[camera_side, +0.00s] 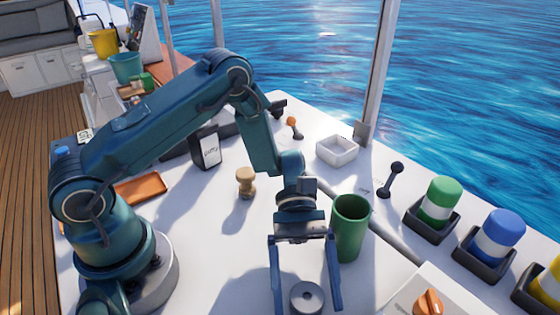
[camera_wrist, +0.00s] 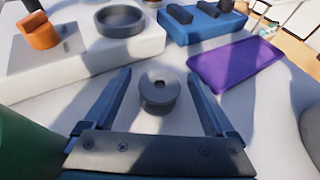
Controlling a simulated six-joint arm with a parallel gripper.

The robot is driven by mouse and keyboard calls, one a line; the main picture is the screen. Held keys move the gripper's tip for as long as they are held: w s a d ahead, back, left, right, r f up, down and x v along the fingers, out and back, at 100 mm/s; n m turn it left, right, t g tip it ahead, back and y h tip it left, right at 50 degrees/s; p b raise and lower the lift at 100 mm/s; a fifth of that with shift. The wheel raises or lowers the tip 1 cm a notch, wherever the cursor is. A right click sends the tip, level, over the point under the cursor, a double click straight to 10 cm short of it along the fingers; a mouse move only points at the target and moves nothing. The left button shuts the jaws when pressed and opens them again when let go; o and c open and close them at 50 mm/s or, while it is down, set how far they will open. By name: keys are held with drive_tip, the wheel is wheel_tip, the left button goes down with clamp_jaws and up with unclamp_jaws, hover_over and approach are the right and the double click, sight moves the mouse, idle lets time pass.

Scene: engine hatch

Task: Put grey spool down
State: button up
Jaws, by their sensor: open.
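The grey spool (camera_side: 306,298) stands upright on the white table at the bottom of the side view, with a round hole in its top. It also shows in the middle of the wrist view (camera_wrist: 159,92). My gripper (camera_side: 308,305) points down with its two fingers spread, one on each side of the spool. In the wrist view my gripper (camera_wrist: 160,88) has a visible gap between each finger and the spool, so it is open and holds nothing. The spool's base is cut off at the side view's lower edge.
A green cup (camera_side: 349,228) stands close to the right of my gripper. A wooden piece (camera_side: 246,183) stands to the left. A white block with an orange knob (camera_side: 428,303) is at lower right. The wrist view shows a purple slab (camera_wrist: 236,64) and a blue block (camera_wrist: 203,24) beyond the spool.

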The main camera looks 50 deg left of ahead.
sight(307, 295)
wheel_tip(307, 295, up, 6)
drive_tip(key=shift+d+r, duration=0.1)
drive_tip(key=shift+s+r, duration=0.15)
drive_tip(key=shift+r, duration=0.35)
drive_tip(key=s+a+r+m+t+y, duration=0.2)
drive_tip(key=a+m+t+y, duration=0.3)
drive_tip(key=a, duration=0.3)
drive_tip(key=s+a+r+m+t+y, duration=0.2)
drive_tip(key=a+r+m+t+y, duration=0.3)
drive_tip(key=a+m+t+y, duration=0.1)
drive_tip(key=shift+a+r+m+t, duration=0.3)
drive_tip(key=shift+a+t, duration=0.6)
drive_tip(key=shift+a, duration=0.1)
